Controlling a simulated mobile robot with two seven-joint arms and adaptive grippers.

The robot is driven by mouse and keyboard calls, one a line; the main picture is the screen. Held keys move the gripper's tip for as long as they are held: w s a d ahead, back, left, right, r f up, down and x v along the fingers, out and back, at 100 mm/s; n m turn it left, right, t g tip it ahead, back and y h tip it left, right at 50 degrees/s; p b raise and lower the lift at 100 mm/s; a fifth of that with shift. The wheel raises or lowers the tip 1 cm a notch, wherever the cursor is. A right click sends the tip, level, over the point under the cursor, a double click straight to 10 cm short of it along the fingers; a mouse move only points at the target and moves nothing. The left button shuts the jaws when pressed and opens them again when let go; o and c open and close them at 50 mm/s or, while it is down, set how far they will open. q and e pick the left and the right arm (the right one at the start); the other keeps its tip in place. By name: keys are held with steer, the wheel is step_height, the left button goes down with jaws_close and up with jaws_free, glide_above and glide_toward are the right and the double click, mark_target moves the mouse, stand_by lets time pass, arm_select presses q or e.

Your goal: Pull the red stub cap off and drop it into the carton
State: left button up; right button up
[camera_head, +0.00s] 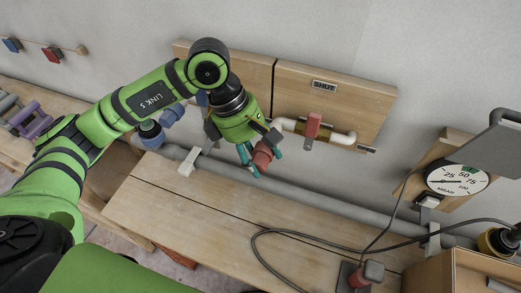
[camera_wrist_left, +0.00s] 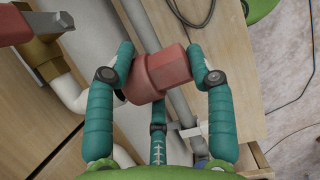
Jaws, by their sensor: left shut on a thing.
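The red stub cap (camera_head: 263,155) is between the fingers of my left gripper (camera_head: 262,160), below the left end of the white pipe (camera_head: 342,137). In the left wrist view, the teal fingers of my left gripper (camera_wrist_left: 166,80) close around the red cap (camera_wrist_left: 160,72) from both sides. The carton (camera_head: 448,272) stands open at the bottom right, partly cut off by the frame. My right gripper is not in view.
A red valve handle (camera_head: 313,125) sits on the pipe before the wooden board (camera_head: 350,95) marked SHUT. A grey pipe (camera_head: 320,205) runs along the wall behind the wooden bench (camera_head: 190,215). A black cable (camera_head: 300,232) loops over the bench near a gauge (camera_head: 457,179).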

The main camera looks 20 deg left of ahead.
arm_select(q)
steer(key=shift+s, duration=0.9)
steer(key=shift+a, duration=0.1)
